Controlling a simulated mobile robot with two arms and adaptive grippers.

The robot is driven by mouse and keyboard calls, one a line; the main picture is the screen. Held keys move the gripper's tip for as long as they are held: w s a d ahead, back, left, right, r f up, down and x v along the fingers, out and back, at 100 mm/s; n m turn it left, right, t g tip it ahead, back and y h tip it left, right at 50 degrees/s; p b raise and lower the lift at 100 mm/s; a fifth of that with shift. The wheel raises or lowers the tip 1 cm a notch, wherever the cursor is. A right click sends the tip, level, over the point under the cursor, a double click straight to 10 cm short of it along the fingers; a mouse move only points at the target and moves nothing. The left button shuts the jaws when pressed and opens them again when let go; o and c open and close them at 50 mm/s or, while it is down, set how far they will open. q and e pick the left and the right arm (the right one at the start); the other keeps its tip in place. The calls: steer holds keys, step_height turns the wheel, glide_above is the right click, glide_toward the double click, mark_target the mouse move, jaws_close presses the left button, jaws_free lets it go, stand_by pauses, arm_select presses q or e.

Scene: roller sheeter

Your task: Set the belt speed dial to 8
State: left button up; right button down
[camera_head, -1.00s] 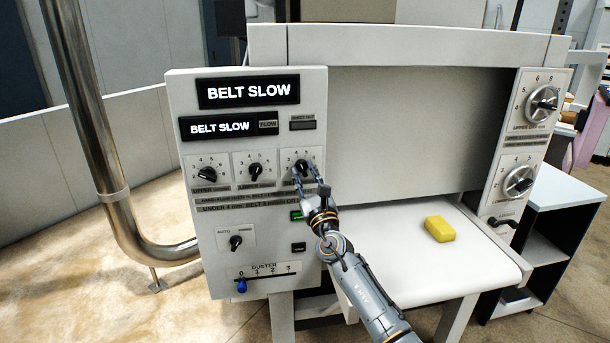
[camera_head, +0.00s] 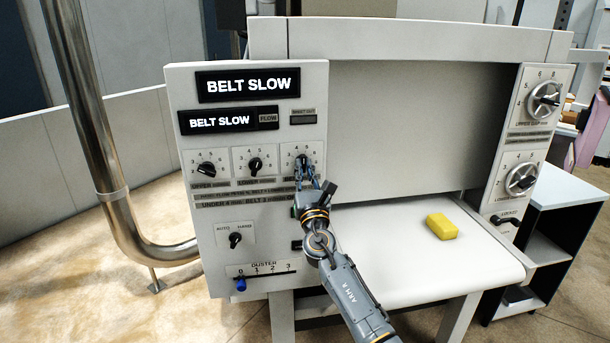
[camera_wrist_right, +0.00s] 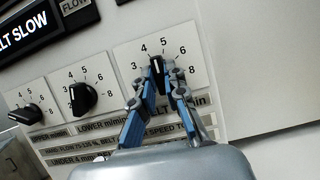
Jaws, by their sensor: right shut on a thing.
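The belt speed dial (camera_head: 302,161) is the rightmost of three black knobs on the control panel (camera_head: 262,250). It also shows in the right wrist view (camera_wrist_right: 157,72), on a white plate numbered up to 8. My right gripper (camera_head: 306,174) reaches up from below and is shut on this dial. In the right wrist view its two blue-grey fingers (camera_wrist_right: 162,84) flank the knob. The displays (camera_head: 248,84) read BELT SLOW. The label under the dial is partly hidden by the fingers. My left gripper is not in view.
Two other knobs (camera_head: 207,169) (camera_head: 255,164) sit left of the dial. Below are an AUTO selector (camera_head: 235,239) and a blue duster slider (camera_head: 241,284). A yellow block (camera_head: 441,226) lies on the white table (camera_head: 400,270). The panel's right side is open above the table.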

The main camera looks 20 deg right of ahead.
steer(key=m+h+b, duration=0.1)
steer(key=m+h, duration=0.1)
steer(key=m, duration=0.2)
steer(key=m+g+h+b, duration=0.1)
steer(key=m, duration=0.3)
steer(key=shift+a+f+g+h+b, duration=0.2)
steer(key=shift+g+h+b, duration=0.1)
steer(key=shift+h+b, duration=0.1)
steer(key=m+g+h+b, duration=0.1)
steer(key=m, duration=0.3)
steer(key=shift+r, duration=0.15)
steer(key=m+g+h+b, duration=0.1)
steer(key=m, duration=0.2)
steer(key=shift+a+r, duration=0.1)
steer(key=shift+m+g, duration=0.6)
steer(key=shift+m, duration=0.5)
steer(key=m+g, duration=0.1)
steer(key=m, duration=0.1)
steer(key=shift+r+m, duration=0.2)
steer(key=shift+m, duration=0.2)
steer(key=shift+m+g+y+p, duration=0.3)
steer(key=shift+m+g+p, duration=0.3)
steer(key=shift+m, duration=1.3)
